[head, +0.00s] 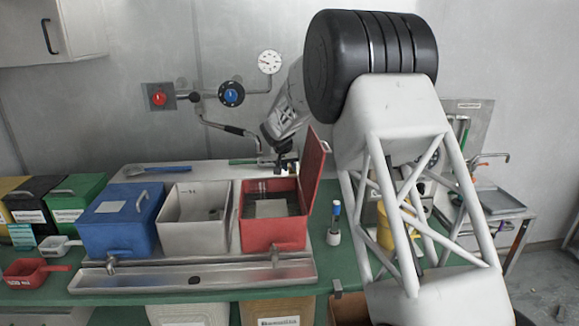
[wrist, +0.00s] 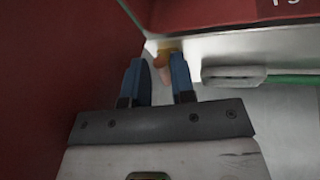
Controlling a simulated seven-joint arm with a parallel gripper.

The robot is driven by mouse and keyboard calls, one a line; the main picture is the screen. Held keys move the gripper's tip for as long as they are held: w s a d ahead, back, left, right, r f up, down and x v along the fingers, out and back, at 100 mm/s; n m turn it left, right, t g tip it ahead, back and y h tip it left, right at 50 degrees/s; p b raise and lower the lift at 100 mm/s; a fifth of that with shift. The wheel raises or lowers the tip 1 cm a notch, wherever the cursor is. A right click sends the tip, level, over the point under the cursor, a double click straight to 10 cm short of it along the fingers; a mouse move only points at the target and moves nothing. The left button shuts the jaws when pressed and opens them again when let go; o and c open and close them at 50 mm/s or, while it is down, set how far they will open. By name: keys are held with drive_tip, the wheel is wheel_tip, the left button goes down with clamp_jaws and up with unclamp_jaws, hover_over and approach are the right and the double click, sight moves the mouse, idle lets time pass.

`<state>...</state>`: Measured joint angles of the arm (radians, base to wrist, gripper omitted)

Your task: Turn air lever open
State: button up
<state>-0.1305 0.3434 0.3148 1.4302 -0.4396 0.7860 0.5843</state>
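My gripper (wrist: 157,70) points down. Its two blue fingers stand apart. A small orange-tan piece (wrist: 164,62) shows between and just beyond the fingertips; I cannot tell what it belongs to, and no grip on it shows. In the head view my gripper (head: 284,168) is low behind the red bin (head: 274,232), beside its raised lid (head: 313,182). On the wall behind are a black-handled lever (head: 237,130) on a pipe, a blue valve knob (head: 231,95), a red knob (head: 159,98) and a round gauge (head: 270,61). I cannot tell which part is the air lever.
A white bin (head: 193,218) and a closed blue bin (head: 120,222) stand left of the red bin. A metal trough (head: 180,280) runs along the front. In the wrist view, a red surface (wrist: 55,70) is close on the left, and a green bar (wrist: 292,79) lies right.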

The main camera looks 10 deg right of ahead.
clamp_jaws()
drive_tip(key=shift+s+d+n, duration=0.1)
drive_tip(key=shift+d+n, duration=0.3)
drive_tip(key=shift+n, duration=0.2)
drive_tip(key=shift+o, duration=1.9)
unclamp_jaws()
drive_tip(key=shift+r, duration=0.1)
drive_tip(key=v, duration=0.7)
drive_tip(key=shift+s+r, duration=0.2)
drive_tip(key=shift+r, duration=0.1)
